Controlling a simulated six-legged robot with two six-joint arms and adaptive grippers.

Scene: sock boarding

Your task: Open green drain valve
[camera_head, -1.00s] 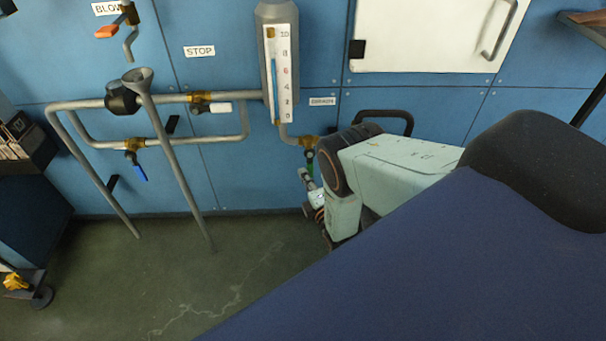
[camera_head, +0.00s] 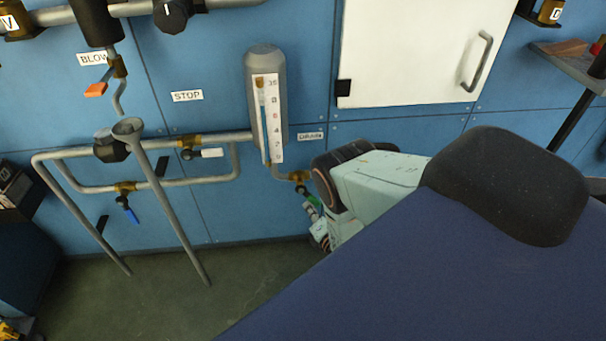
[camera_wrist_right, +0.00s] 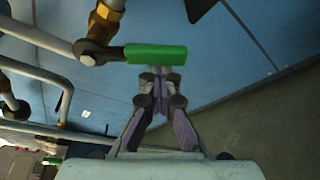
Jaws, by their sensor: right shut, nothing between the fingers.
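The green drain valve handle (camera_head: 309,197) hangs from a brass valve (camera_head: 299,177) on the pipe below the gauge and slants down to the right. In the right wrist view the green handle (camera_wrist_right: 156,54) lies crosswise just beyond my fingertips, joined at its left end to a dark pivot below the brass body (camera_wrist_right: 105,20). My right gripper (camera_wrist_right: 160,82) is shut and empty, its tips right beside the handle; I cannot tell whether they touch it. In the head view my right gripper (camera_head: 316,214) is small and partly hidden by my arm. My left gripper is out of view.
A tall gauge (camera_head: 267,120) stands above the valve, with a drain label (camera_head: 310,136) beside it. A blue handle (camera_head: 128,210), a white handle (camera_head: 212,153) and an orange handle (camera_head: 95,90) are to the left. A white cabinet door (camera_head: 410,55) is above my arm.

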